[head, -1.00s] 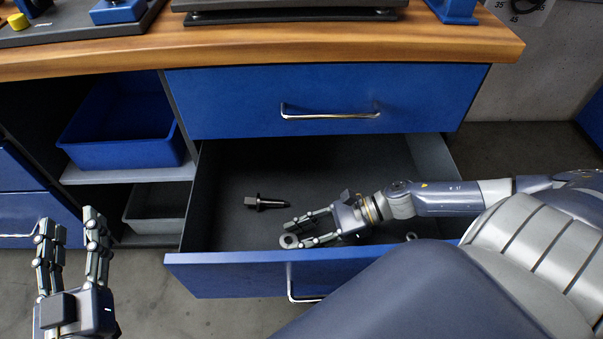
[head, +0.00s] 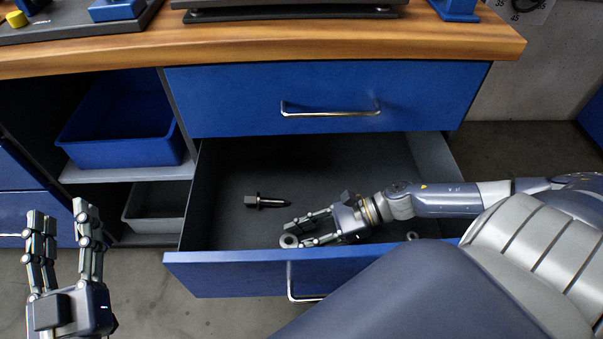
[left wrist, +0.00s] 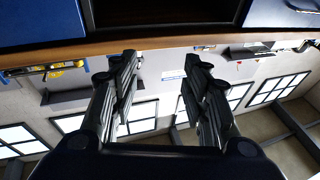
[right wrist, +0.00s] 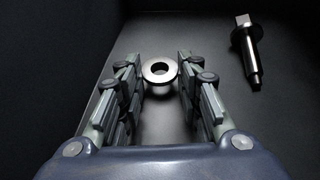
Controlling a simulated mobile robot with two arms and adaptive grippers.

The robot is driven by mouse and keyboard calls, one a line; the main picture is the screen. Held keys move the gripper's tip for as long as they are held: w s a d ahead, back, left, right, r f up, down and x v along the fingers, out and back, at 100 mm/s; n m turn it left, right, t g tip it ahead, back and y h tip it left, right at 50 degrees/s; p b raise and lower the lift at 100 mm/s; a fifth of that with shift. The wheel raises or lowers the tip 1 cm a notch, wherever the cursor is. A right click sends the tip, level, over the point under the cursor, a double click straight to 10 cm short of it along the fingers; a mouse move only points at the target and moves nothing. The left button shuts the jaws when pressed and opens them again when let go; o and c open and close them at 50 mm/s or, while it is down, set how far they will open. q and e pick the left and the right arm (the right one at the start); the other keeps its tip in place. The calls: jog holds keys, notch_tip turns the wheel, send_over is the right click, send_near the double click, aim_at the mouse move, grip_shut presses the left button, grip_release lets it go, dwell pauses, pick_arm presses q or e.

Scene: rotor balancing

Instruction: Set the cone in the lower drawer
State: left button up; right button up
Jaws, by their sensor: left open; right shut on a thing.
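The cone (head: 289,241) is a small metal ring-shaped piece with a central hole. It is at the floor of the open lower drawer (head: 226,274), near its front wall. My right gripper (head: 306,233) is inside the drawer and shut on the cone. In the right wrist view the cone (right wrist: 159,71) sits between the fingertips (right wrist: 160,86), its hole facing the camera. Whether it bears on the drawer floor is hard to tell. My left gripper (head: 58,218) is open and empty, left of the drawer; its open fingers also show in the left wrist view (left wrist: 158,80).
A dark metal shaft with a square head (head: 266,201) lies in the drawer behind the cone. Another small metal piece (head: 412,236) lies by my right forearm. The upper drawer (head: 325,85) is shut. A blue bin (head: 120,153) stands on the left shelf.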

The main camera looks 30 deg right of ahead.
jog(key=shift+f, duration=0.15)
jog(key=o, duration=1.1)
pick_arm(q)
jog(key=shift+r+h, duration=0.3)
jog(key=shift+r, duration=0.2)
pick_arm(e)
jog(key=shift+s+d+r+p, duration=0.25)
jog(key=shift+d+r+p, duration=0.25)
jog(key=shift+r+p, duration=0.35)
pick_arm(q)
notch_tip(320, 180, down, 15)
jog(key=s+a+g+y+p, duration=0.2)
jog(key=s+a+g+y, duration=0.1)
jog(key=g, duration=0.5)
pick_arm(e)
jog(key=shift+v, duration=1.1)
jog(key=shift+p+v, duration=0.7)
jog(key=shift+v, duration=0.35)
pick_arm(q)
jog(key=s+a+f+g+y, duration=0.1)
jog(key=s+a+f+g, duration=0.1)
jog(key=s+f+g, duration=0.2)
jog(key=s+a+f+g+y+p, duration=0.1)
jog(key=s+f+g, duration=0.3)
jog(key=s, duration=0.6)
jog(key=shift+s+a+f+n+g, duration=0.2)
jog(key=shift+a+n+g, duration=0.2)
jog(key=shift+a, duration=0.45)
pick_arm(e)
jog(key=shift+v, duration=0.95)
